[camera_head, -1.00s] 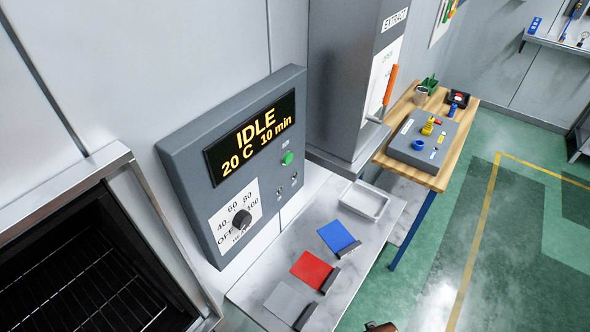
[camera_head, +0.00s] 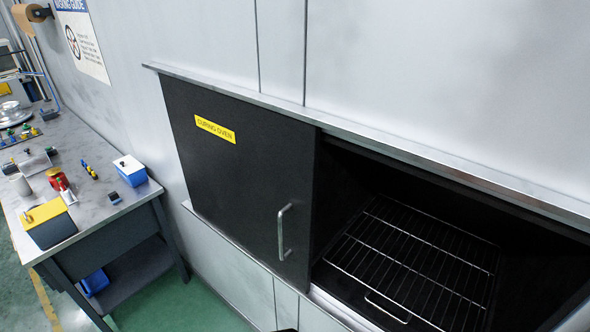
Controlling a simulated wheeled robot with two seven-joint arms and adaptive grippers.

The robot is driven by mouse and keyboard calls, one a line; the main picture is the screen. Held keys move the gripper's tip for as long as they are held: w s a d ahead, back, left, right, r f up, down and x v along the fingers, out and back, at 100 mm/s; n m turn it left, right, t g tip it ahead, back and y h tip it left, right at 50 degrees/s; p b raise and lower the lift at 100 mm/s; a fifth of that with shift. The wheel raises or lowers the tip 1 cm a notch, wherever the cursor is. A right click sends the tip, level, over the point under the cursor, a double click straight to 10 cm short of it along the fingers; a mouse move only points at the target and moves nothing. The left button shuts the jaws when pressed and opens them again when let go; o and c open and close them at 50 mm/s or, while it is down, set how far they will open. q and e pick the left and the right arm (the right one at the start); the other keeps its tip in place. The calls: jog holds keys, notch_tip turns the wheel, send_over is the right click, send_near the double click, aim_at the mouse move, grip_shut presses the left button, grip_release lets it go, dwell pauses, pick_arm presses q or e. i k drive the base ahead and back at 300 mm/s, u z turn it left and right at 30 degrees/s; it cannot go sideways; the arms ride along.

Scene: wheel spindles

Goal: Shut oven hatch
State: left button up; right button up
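The oven hatch (camera_head: 235,170) is a flat black sliding panel with a yellow "CURING OVEN" label (camera_head: 215,129) and a vertical metal bar handle (camera_head: 283,232) near its right edge. It stands to the left of the oven opening (camera_head: 350,180), which is uncovered. Inside the opening, a wire rack (camera_head: 410,262) is in plain sight. Neither of my grippers can be made out in the head view.
A metal rail (camera_head: 400,145) runs along the top of the hatch and opening. A workbench (camera_head: 110,205) at the left carries a blue-and-white box (camera_head: 130,170), a red can and several small items. Green floor shows between bench and oven.

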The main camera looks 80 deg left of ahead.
aim_at(251, 171)
jog(key=u, duration=1.95)
jog(key=i, duration=0.4)
jog(key=u, duration=1.3)
